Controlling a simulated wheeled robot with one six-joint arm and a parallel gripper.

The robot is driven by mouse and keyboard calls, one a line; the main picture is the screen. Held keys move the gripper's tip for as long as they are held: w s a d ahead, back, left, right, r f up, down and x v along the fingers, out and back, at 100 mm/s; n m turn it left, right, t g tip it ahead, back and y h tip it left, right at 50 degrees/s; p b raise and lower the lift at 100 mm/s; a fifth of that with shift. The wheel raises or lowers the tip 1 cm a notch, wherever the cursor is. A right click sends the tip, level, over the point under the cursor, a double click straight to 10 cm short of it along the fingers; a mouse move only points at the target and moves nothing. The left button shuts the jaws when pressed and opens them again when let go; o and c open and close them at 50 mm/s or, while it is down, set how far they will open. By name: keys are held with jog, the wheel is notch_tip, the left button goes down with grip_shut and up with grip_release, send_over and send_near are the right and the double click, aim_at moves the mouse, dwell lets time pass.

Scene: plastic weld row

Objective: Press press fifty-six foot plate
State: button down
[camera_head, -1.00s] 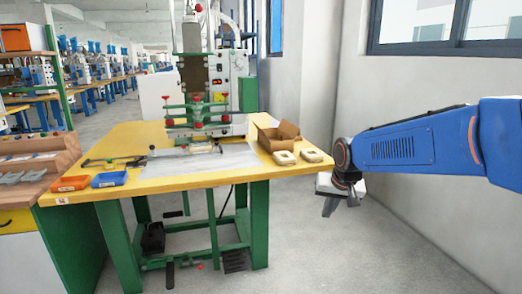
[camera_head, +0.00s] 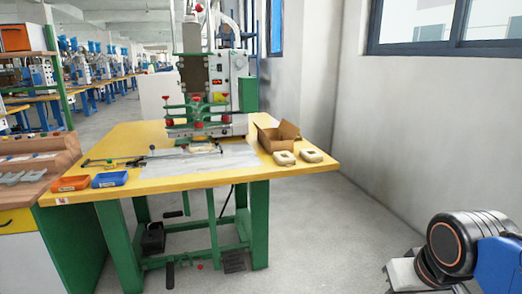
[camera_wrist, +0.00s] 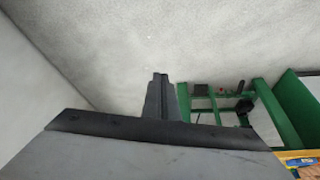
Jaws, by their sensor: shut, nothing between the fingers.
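The press (camera_head: 197,75) stands on a yellow-topped bench (camera_head: 180,186) with green legs. Low inside the leg frame, at its right, a dark ribbed foot plate (camera_head: 234,262) sits near the floor. Dark parts also show among the green bars in the wrist view, but I cannot tell which is the plate. My gripper (camera_wrist: 160,76) is shut and empty in the wrist view, over bare floor to one side of the bench frame.
A black box (camera_head: 153,238) and another dark pedal-like part (camera_head: 170,275) sit in the left of the frame. An open carton (camera_head: 278,137) and two pale parts lie on the bench. Floor between bench and right wall (camera_head: 410,130) is clear.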

jog(key=shift+s+d+f, duration=0.1)
jog(key=shift+s+f, duration=0.1)
jog(key=shift+s, duration=0.25)
jog(key=shift+s+d+f, duration=0.1)
jog(key=shift+s+f, duration=0.1)
jog(key=shift+s, duration=0.25)
